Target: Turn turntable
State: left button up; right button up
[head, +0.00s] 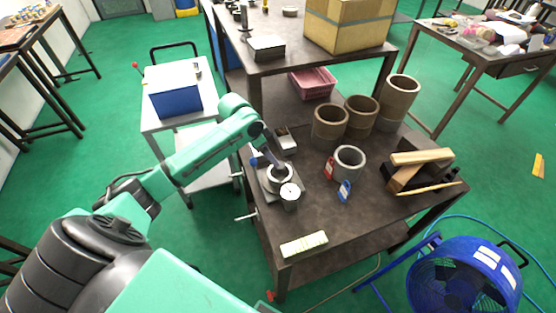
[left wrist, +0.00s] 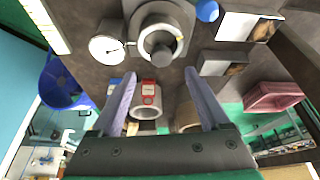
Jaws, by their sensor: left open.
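The turntable (head: 266,184), a grey round chuck on a square base, sits near the left edge of the dark workbench. In the left wrist view the turntable (left wrist: 148,22) is at the top centre, with a dark round knob (left wrist: 160,54) in or over its ring. My left gripper (head: 279,169) is over the turntable in the head view and partly hides it. In the left wrist view the left gripper (left wrist: 162,72) has its two fingers spread, with nothing held between them. Contact with the turntable cannot be told. My right gripper is not in view.
A white-faced dial gauge (head: 289,190) stands right beside the turntable. A small box (head: 286,139) is behind it. A grey ring (head: 349,162) with red and blue tags, brown cylinders (head: 330,126) and wood blocks (head: 415,172) stand to the right. The bench's (head: 330,220) front middle is mostly clear.

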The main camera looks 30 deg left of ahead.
pick_arm(q)
send_over(280, 173)
jog(key=s+a, duration=0.1)
jog(key=f, duration=0.4)
jog(key=shift+a+f, duration=0.2)
jog(key=x, duration=0.3)
jog(key=shift+w, duration=0.25)
jog(key=shift+f, duration=0.2)
jog(key=shift+s+a, duration=0.1)
jog(key=shift+s, duration=0.05)
jog(key=shift+r, duration=0.1)
jog(key=shift+c, duration=0.9)
grip_shut()
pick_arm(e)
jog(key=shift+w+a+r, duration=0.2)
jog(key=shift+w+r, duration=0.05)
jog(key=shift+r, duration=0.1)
pick_arm(q)
jog(key=shift+p, duration=0.35)
